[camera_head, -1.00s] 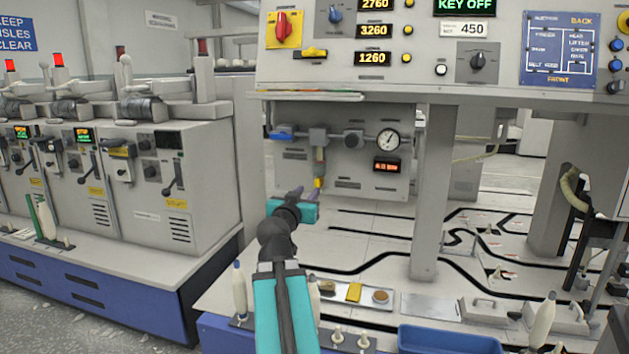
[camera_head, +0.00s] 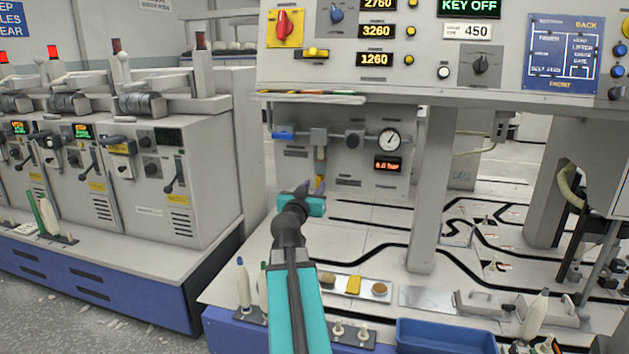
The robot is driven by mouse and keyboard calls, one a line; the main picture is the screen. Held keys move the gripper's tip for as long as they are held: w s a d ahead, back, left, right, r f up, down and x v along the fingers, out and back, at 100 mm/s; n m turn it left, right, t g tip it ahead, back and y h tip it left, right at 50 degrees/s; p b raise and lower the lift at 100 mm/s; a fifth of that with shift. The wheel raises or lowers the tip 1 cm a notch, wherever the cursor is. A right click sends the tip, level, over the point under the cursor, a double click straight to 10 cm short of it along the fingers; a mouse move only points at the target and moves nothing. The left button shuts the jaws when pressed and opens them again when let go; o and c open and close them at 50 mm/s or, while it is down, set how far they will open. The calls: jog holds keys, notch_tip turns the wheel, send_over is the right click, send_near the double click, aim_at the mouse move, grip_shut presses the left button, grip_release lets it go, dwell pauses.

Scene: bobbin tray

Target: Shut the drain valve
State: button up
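The air unit is on a grey panel (camera_head: 350,178) under the control board. A grey filter body (camera_head: 319,153) hangs from its pipe, with a small yellow piece (camera_head: 320,183) at its lower end, which looks like the drain valve. I cannot tell its setting. A blue lever (camera_head: 284,134) sits at the pipe's left end. My gripper (camera_head: 303,188) is just left of and slightly below the yellow piece, overlapping it closely in the picture. Contact cannot be judged. Its dark fingers are small and seen from behind, so their opening is unclear.
A round gauge (camera_head: 388,140) and a small lit display (camera_head: 388,165) are right of the filter. A grey post (camera_head: 428,205) stands farther right. White bobbins (camera_head: 243,285) and a blue tray (camera_head: 450,336) are in front. The overhanging control board (camera_head: 420,92) limits room above.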

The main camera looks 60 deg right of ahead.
aim_at(318, 183)
jog(key=shift+p+x, duration=0.35)
jog(key=shift+x, duration=1)
jog(key=shift+a, duration=0.1)
grip_shut()
